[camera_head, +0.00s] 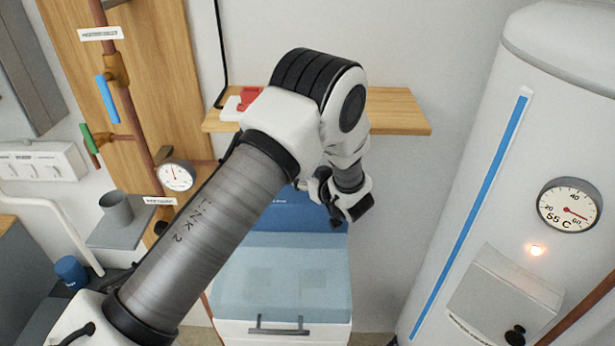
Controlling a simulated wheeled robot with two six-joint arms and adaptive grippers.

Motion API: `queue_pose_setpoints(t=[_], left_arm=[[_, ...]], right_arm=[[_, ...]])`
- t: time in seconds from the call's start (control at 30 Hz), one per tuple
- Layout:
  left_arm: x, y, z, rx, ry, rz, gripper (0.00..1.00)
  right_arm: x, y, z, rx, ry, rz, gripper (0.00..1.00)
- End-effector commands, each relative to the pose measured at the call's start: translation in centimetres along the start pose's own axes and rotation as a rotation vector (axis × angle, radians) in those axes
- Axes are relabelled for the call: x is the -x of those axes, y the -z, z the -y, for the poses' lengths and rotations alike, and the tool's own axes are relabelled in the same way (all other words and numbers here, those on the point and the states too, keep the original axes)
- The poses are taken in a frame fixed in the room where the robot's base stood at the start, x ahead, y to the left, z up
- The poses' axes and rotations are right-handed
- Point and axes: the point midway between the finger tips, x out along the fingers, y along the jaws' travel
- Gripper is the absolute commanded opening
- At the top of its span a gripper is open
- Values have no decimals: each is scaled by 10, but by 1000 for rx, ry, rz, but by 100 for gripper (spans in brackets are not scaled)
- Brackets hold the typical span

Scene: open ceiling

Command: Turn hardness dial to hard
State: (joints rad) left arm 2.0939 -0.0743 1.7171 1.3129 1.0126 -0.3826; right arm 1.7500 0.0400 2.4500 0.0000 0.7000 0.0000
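My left arm reaches in from the lower left across the middle of the view. Its gripper (345,208) is over the dark blue upper panel of a cabinet (262,226). The gripper's fingers are small, dark and foreshortened, so I cannot tell whether they are open or shut. The cabinet has a translucent light-blue lid and a white front with a dark handle (279,330). I cannot make out a hardness dial; much of the upper panel is hidden behind my arm and gripper. My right gripper is not in view.
A wooden shelf (402,112) with a red and white item (243,101) is behind my arm. A white tank (468,150) with a gauge (569,205) and black knob (515,335) stands at right. Pipes with blue (107,98) and green (88,138) handles are at left.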

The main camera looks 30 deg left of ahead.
Motion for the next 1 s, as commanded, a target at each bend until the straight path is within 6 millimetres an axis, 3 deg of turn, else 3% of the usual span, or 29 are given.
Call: queue_pose_setpoints(t=[0.03, 0.13, 0.17, 0.57, 1.0], left_arm=[[0, 0, 0, 0, 0, 0, 41], [0, 0, 0, 0, 0, 0, 5], [0, 0, 0, 0, 0, 0, 0], [0, -1, 1, -15, -38, 1, 0], [-2, -2, 5, -120, -298, 1, 0]], right_arm=[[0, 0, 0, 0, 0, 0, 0], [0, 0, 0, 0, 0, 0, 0], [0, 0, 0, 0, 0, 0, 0], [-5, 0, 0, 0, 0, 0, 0], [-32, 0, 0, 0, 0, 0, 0]])
